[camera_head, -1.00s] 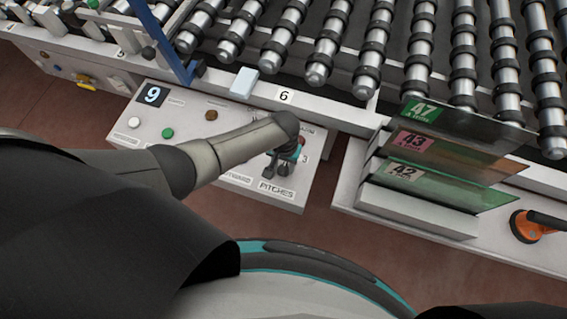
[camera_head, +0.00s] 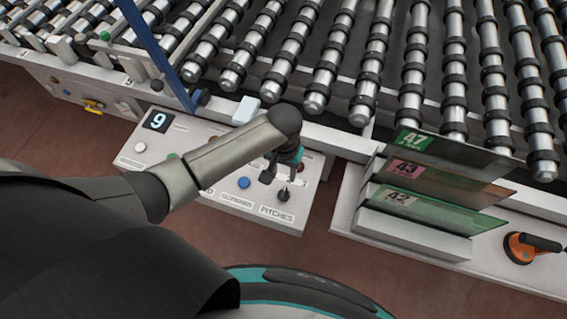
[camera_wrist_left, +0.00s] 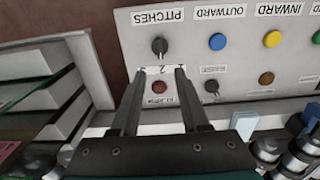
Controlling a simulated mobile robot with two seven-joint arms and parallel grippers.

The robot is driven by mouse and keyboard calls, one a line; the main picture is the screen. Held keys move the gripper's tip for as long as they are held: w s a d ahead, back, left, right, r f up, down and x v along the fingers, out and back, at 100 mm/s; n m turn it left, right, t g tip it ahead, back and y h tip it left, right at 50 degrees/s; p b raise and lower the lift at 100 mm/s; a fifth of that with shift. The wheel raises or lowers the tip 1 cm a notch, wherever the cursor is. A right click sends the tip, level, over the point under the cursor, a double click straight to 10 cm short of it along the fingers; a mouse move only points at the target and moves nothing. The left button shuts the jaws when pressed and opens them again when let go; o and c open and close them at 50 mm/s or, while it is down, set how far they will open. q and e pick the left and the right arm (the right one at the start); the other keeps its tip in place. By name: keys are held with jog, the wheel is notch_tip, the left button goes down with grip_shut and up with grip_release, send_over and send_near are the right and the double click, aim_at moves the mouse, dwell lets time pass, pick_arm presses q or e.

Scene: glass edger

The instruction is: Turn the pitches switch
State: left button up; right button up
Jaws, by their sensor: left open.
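The pitches switch (camera_head: 284,194) is a dark knob on the light control panel, just above the PITCHES label (camera_head: 276,214). It also shows in the left wrist view (camera_wrist_left: 159,46), upside down to the label, with its pointer toward the number label between the fingers. My left gripper (camera_head: 279,177) is open and empty, just behind the knob in the head view. In the left wrist view its two fingertips (camera_wrist_left: 160,71) stop short of the knob, with a red button (camera_wrist_left: 160,87) showing between the fingers. My right gripper is not in view.
The panel also bears a blue button (camera_head: 244,183), with a yellow button (camera_wrist_left: 272,39) and another dark knob (camera_wrist_left: 211,87) nearby. Glass sheets (camera_head: 440,190) stand in a rack to the right. A roller conveyor (camera_head: 350,60) runs behind. An orange-and-black suction cup (camera_head: 520,247) lies far right.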

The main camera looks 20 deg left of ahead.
pick_arm(q)
jog(key=shift+r, duration=1.15)
